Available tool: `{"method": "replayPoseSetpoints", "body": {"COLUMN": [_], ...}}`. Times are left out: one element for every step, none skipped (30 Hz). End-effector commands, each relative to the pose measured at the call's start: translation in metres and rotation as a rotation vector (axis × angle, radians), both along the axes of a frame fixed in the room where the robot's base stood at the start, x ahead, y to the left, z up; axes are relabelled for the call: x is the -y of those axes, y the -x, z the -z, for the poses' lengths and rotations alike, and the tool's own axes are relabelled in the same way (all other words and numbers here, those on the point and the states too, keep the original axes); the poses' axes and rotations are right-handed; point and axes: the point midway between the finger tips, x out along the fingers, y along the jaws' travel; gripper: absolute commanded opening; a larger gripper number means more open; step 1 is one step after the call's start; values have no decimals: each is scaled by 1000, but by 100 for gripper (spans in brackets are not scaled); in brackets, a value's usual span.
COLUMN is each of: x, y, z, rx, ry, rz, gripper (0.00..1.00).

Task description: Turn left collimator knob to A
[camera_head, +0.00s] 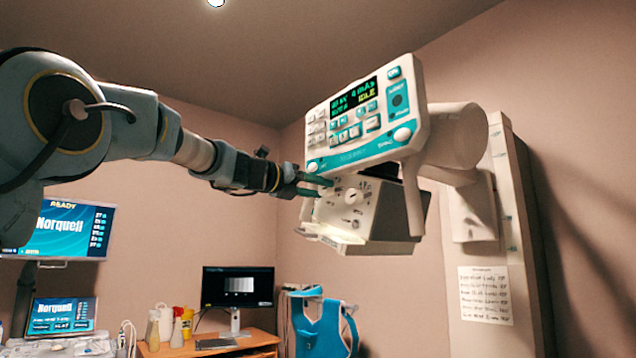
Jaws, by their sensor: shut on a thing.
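The collimator (390,212) is a pale box hanging under the X-ray tube's control panel. Its front face carries a round white dial (351,196) and several small dark marks or controls. My gripper (322,186) reaches in from the left, its teal fingers at the upper left of that face. It is shut on the left collimator knob, which the fingers mostly hide. The knob's pointing direction and the letters around it are too small to read.
The control panel (352,147) with lit display sits just above my gripper. The tube housing (455,135) joins a wall column (515,230) at right. Screens stand at left.

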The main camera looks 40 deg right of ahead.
Motion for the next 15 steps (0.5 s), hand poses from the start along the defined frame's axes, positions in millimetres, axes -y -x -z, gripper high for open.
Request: {"method": "replayPoseSetpoints", "body": {"x": [0, 0, 0, 0, 0, 0, 0, 0, 0, 0, 0, 0, 0, 0, 0], "y": [0, 0, 0, 0, 0, 0, 0, 0, 0, 0, 0, -1, -1, -1, -1], "z": [-4, -4, -3, -3, -3, -3, -3, -3, -3, -2, -2, -2, -2, -2, -2], "rx": [-31, -51, -76, -95, -113, -133, -149, -164, -181, -193, -203, -216, -223, -230, -237], "ry": [-3, -4, -7, -7, -8, -8, -10, -11, -11, -11, -13, -13, -13, -13, -14], "rz": [0, -1, -1, -1, -1, -1, -1, 0, -1, -1, -1, -1, -1, -2, -3], "gripper": [0, 0, 0, 0, 0, 0, 0, 0, 0, 0, 0, 0, 0, 0, 0]}}
